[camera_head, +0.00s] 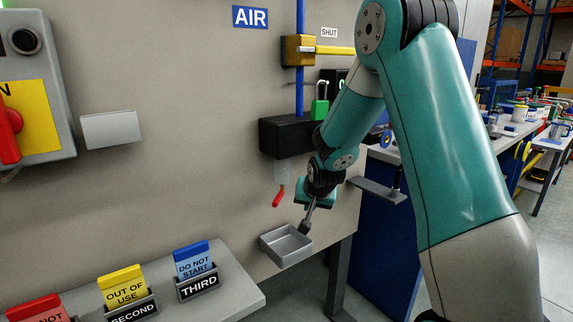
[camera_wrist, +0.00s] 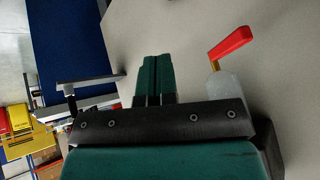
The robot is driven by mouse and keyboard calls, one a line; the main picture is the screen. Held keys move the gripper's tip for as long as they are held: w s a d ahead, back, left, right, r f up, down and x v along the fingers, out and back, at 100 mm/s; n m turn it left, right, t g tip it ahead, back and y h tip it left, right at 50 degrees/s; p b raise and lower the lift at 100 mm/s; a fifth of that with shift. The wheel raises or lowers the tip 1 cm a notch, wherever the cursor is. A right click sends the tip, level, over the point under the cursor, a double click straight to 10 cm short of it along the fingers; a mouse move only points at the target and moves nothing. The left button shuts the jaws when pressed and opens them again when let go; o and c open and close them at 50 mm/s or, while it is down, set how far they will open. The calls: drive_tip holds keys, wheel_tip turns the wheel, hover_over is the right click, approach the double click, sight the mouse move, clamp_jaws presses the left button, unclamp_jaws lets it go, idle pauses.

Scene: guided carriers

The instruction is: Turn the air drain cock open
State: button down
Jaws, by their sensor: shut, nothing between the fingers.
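The drain cock has a red lever (camera_head: 279,196) that hangs below a clear bowl (camera_head: 283,172) under the black unit on the AIR panel. In the wrist view the red lever (camera_wrist: 231,42) lies to the right of my fingers, on a brass stem (camera_wrist: 214,66) at the end of the pale bowl (camera_wrist: 224,88). My gripper (camera_head: 305,228) is shut and empty. It points down, to the right of the lever and apart from it, near the small grey tray (camera_head: 270,247). Its closed fingers (camera_wrist: 154,62) show in the wrist view.
Above are a blue pipe, a brass valve (camera_head: 298,49) with a yellow handle by a SHUT label, and a green padlock (camera_head: 320,108). A grey shelf (camera_head: 377,190) juts out at right. Tags stand on a ledge (camera_head: 235,290) at lower left.

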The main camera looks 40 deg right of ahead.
sight(279, 196)
wheel_tip(279, 196, up, 7)
drive_tip(key=s+y+p, duration=0.2)
drive_tip(key=p, duration=0.3)
drive_tip(key=w+a+f+y+p, duration=0.1)
drive_tip(key=w+f+p, duration=0.3)
drive_tip(key=w+f, duration=0.4)
drive_tip(key=shift+w+a+m+t, duration=0.3)
drive_tip(key=shift+w+a, duration=0.15)
drive_tip(key=shift+a, duration=0.45)
